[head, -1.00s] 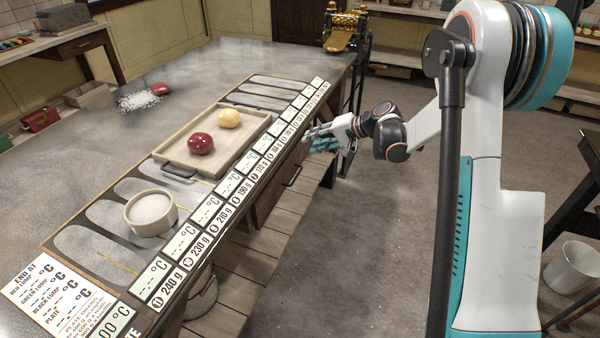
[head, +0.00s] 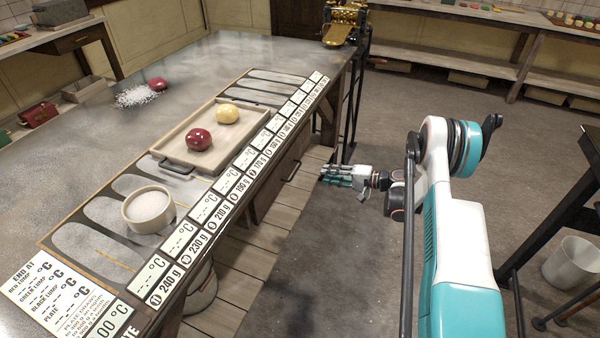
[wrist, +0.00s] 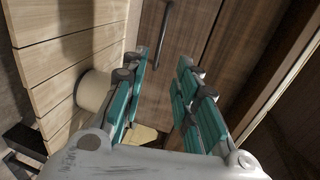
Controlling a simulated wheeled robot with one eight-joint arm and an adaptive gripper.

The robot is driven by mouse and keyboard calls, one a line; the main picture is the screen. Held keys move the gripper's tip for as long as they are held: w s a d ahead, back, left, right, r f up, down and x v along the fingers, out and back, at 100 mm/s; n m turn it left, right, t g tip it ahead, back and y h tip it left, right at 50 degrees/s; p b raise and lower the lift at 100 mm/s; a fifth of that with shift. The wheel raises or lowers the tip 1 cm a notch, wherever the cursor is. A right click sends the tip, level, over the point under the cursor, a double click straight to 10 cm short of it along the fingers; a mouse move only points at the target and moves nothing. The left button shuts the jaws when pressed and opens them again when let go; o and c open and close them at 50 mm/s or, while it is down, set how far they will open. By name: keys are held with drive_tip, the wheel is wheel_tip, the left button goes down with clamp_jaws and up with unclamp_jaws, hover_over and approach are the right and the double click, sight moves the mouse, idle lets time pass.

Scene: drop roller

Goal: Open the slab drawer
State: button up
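The slab drawer (head: 275,187) is a brown wooden front under the near edge of the long table, and it looks shut. Its dark bar handle (head: 292,170) shows on that front. In the wrist view the handle (wrist: 163,35) is a dark bar on the wood panel (wrist: 195,35), beyond the fingertips. My gripper (head: 323,174) is to the right of the handle and apart from it. In the wrist view my gripper (wrist: 162,66) has its two teal-padded fingers spread, with nothing between them.
On the table (head: 190,75) are a wooden tray (head: 172,160) with a red lump (head: 198,139) and a yellow lump (head: 228,113), and a white bowl (head: 149,210). A slatted low shelf (head: 240,262) runs below. The floor (head: 330,265) is clear near my gripper.

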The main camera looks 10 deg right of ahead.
drive_tip(key=b+x, duration=0.3)
drive_tip(key=x, duration=0.9)
drive_tip(key=shift+a, duration=0.15)
drive_tip(key=shift+w, duration=0.1)
clamp_jaws()
